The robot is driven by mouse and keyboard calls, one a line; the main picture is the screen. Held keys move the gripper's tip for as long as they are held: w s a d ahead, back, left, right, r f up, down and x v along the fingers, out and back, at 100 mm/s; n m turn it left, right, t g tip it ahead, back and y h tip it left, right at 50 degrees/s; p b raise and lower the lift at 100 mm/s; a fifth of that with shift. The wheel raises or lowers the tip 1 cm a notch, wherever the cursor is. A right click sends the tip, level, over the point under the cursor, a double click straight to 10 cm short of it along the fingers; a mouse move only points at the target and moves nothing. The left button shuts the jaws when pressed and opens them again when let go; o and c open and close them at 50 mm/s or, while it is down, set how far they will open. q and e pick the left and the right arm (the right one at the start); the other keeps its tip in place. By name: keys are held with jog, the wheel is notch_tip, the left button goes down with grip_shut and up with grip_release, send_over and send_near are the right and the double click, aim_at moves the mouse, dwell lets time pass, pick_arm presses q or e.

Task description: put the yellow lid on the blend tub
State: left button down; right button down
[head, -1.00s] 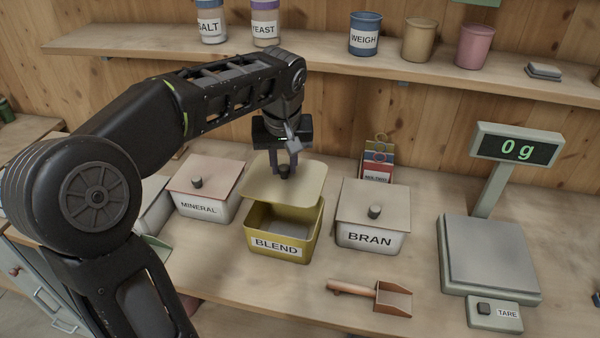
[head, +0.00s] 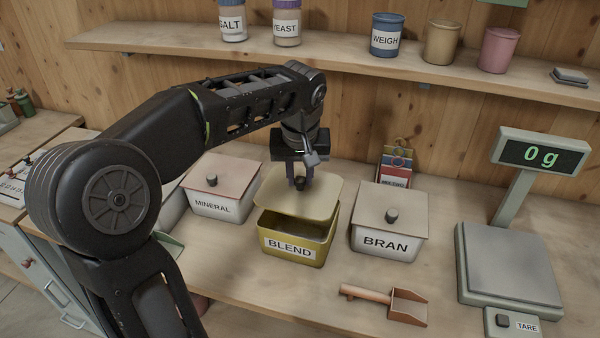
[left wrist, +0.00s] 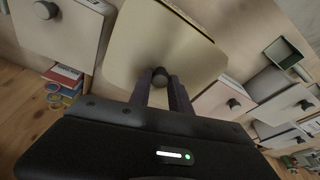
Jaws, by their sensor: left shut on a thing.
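The yellow lid (head: 318,201) is a flat square plate with a dark knob, held roughly level above the yellow blend tub (head: 327,238). The lid covers much of the tub's opening, but a dark gap shows between lid and front rim, so the lid is not seated. My left gripper (head: 300,184) is shut on the lid's knob from above. In the left wrist view the fingers (left wrist: 162,88) pinch the knob and the lid (left wrist: 140,42) spreads beyond them, hiding the tub. My right gripper is not in view.
The lidded mineral bin (head: 222,205) stands left of the tub and the lidded bran bin (head: 386,243) right. A scoop (head: 405,307) lies in front, with a scale (head: 508,262) at the right. A shelf (head: 340,53) with canisters runs behind. Bare counter lies before the tub.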

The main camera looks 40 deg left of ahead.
aim_at(300, 192)
pick_arm(q)
jog(key=shift+f+b, duration=0.95)
jog(key=shift+f, duration=0.5)
jog(key=shift+f+b, duration=1.3)
jog(key=shift+f, duration=0.3)
jog(key=c, duration=1.1)
grip_release()
jog(key=shift+o, duration=0.2)
jog(key=o, duration=0.3)
jog(key=shift+o, duration=0.2)
jog(key=shift+r, duration=0.1)
